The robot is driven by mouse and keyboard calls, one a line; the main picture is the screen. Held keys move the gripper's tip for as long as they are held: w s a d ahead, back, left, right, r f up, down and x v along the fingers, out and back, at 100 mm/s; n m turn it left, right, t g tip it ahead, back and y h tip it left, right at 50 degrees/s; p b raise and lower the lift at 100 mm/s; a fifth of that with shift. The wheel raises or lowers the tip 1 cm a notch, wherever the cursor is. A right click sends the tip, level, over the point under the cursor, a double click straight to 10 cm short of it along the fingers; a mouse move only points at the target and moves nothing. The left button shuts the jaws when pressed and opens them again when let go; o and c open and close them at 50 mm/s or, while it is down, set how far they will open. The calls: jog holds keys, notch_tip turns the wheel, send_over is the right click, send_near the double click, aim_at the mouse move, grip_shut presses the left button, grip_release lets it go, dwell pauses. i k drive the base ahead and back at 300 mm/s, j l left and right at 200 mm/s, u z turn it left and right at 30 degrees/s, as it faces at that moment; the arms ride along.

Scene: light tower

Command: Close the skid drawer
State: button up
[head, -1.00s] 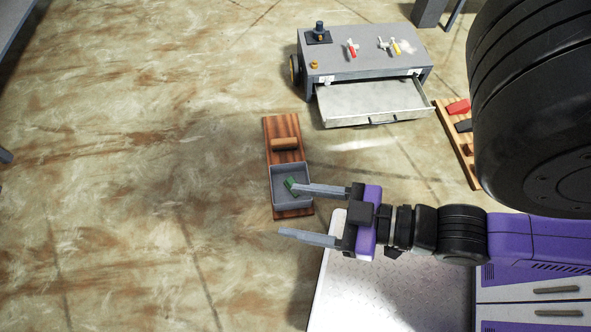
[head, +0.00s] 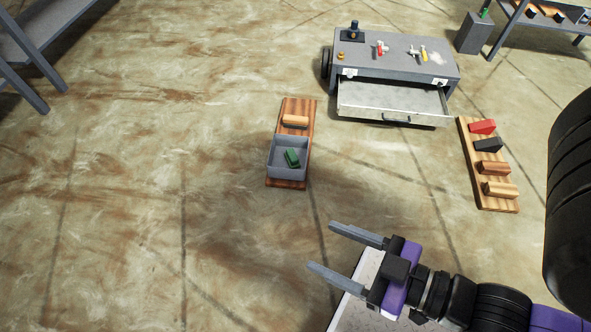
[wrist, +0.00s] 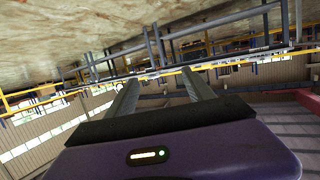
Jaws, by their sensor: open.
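The grey skid (head: 400,58) stands on the floor at the upper right of the head view. Its drawer (head: 392,97) is pulled out toward me, with a dark handle (head: 396,119) on its front; it looks empty. My gripper (head: 320,246) is open and empty at the lower middle of the head view, well in front of the drawer and apart from it. In the wrist view the two fingers (wrist: 160,95) are spread with nothing between them. The skid and drawer cannot be made out in the wrist view.
A wooden board (head: 292,183) with a grey bin (head: 288,160) holding a green block (head: 292,157) lies left of the skid. Another board (head: 467,141) with several coloured blocks lies to its right. A rack (head: 40,40) stands upper left. Floor before the drawer is clear.

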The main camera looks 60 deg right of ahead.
aim_at(369, 98)
jog(key=z, duration=2.05)
jog(key=i+u, duration=0.15)
jog(key=i, duration=0.4)
jog(key=i+l+u, duration=0.2)
jog(key=i, duration=0.3)
